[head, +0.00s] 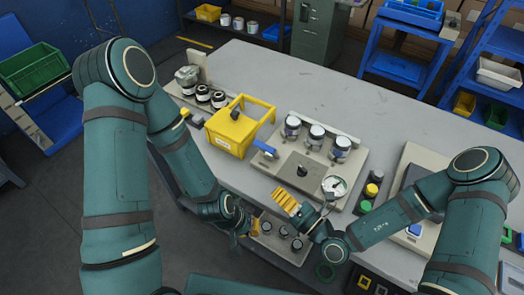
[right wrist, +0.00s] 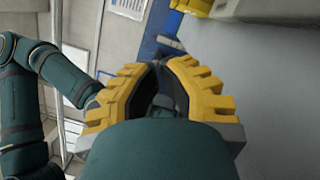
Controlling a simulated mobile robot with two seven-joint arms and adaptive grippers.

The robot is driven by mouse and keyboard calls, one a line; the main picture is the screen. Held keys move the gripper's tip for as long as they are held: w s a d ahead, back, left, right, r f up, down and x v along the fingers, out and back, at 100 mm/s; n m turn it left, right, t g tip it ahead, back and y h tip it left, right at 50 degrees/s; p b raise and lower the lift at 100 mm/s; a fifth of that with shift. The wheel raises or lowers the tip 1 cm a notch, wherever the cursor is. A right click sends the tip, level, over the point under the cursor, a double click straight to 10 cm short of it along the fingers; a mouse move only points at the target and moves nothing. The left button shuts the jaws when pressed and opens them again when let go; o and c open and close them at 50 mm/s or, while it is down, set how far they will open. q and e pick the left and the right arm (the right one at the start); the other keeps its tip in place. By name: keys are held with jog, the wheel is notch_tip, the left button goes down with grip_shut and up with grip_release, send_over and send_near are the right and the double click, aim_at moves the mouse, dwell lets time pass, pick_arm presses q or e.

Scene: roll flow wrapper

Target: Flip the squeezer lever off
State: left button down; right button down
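A blue lever-like handle (head: 265,149) shows in the head view at the left edge of a beige panel, beside the yellow frame. I cannot tell for sure that it is the squeezer lever. My right gripper (head: 285,202) is over the table's front part, in front of the panel and apart from the handle. In the right wrist view its yellow ribbed fingers (right wrist: 160,68) meet at the tips, with nothing seen between them. My left gripper (head: 254,226) hangs low near the table's front edge, partly hidden by its own arm; its opening is unclear.
The panel (head: 350,170) bears several capped cylinders, a black knob (head: 302,171) and a round gauge (head: 335,186). A yellow frame (head: 231,136) stands left of it. Coloured buttons (head: 371,190) are to the right. The table's back (head: 300,85) is clear.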

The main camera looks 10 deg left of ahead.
aim_at(268, 150)
jog(key=shift+s, duration=0.15)
jog(key=b+x, duration=0.1)
jog(key=x, duration=0.8)
jog(key=shift+a, duration=0.2)
jog(key=w, duration=0.1)
jog(key=w+r, duration=0.1)
jog(key=w+d+r, duration=0.1)
jog(key=w, duration=0.1)
jog(key=shift+b, duration=0.35)
